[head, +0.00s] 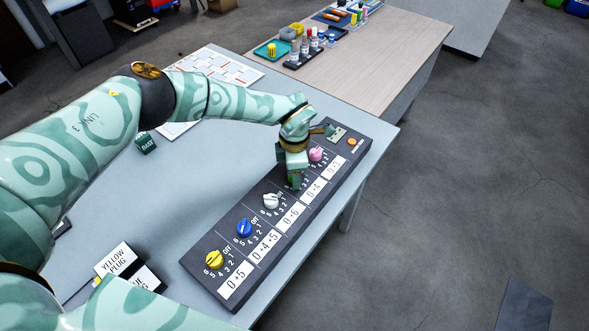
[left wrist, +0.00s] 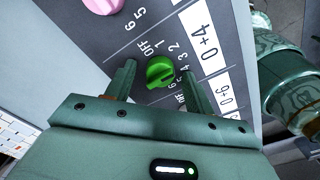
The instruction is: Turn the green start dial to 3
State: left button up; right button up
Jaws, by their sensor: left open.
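The green dial (left wrist: 160,71) sits on the dark panel (head: 226,236), with OFF and numbers printed around it. Which mark it points to I cannot tell. In the left wrist view the left gripper (left wrist: 157,75) is open, with one finger on each side of the dial. Whether the fingers touch it I cannot tell. My right gripper is not in view.
The panel also has yellow (head: 214,259), blue (head: 244,228), white (head: 271,201) and pink (head: 316,154) dials in a row. An orange button (head: 352,142) is at its far end. Cards (head: 116,259) lie at the near left. The grey table's middle is mostly clear.

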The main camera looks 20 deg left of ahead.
pick_arm(q)
notch_tip(320, 180, up, 16)
jog(key=p, duration=0.3)
dwell(0.4)
